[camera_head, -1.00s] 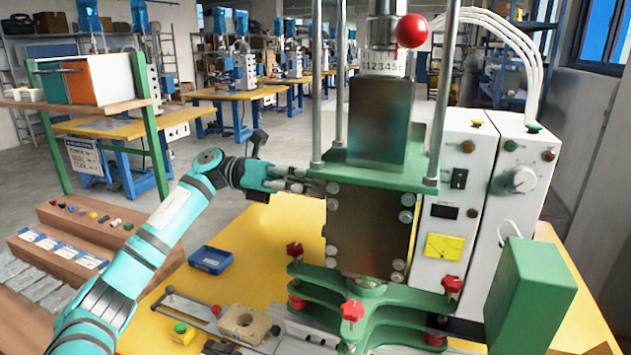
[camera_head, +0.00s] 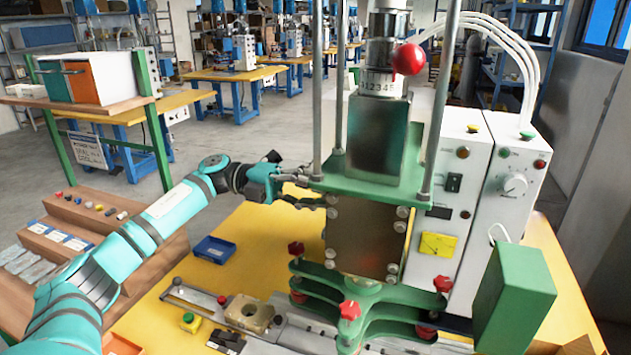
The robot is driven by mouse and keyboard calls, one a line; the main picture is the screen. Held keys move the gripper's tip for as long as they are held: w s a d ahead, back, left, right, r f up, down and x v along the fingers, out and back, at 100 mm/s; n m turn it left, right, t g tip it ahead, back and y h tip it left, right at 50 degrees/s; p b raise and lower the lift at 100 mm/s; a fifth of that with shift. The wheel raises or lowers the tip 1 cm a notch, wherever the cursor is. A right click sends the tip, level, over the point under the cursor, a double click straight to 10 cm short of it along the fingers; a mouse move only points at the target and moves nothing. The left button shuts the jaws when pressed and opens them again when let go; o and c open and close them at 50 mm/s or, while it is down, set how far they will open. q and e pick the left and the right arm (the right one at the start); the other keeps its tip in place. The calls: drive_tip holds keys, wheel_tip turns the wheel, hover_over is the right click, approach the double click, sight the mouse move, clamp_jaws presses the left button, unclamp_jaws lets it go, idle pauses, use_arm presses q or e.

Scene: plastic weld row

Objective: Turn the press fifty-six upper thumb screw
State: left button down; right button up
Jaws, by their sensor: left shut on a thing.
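The press (camera_head: 368,238) stands on the yellow bench, with a dark metal block under a green plate (camera_head: 375,176). Silver round screw heads (camera_head: 331,255) run down the block's left and right edges. My left gripper (camera_head: 319,192) reaches in from the left, its fingertips at the block's upper left corner, just below the green plate. One finger is above the other. They are shut on the upper thumb screw there, which the fingers mostly hide. My right gripper is not in view.
Red star knobs (camera_head: 349,310) sit on the green lower clamp. A red ball (camera_head: 409,59) is at the top. White control boxes (camera_head: 512,200) and a green block (camera_head: 513,298) stand at right. A blue tray (camera_head: 214,249) lies on the bench at left.

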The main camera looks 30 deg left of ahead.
use_arm(q)
drive_tip(key=shift+r+n+p, duration=0.15)
drive_tip(key=shift+n+p, duration=4.25)
drive_tip(key=shift+n, duration=0.9)
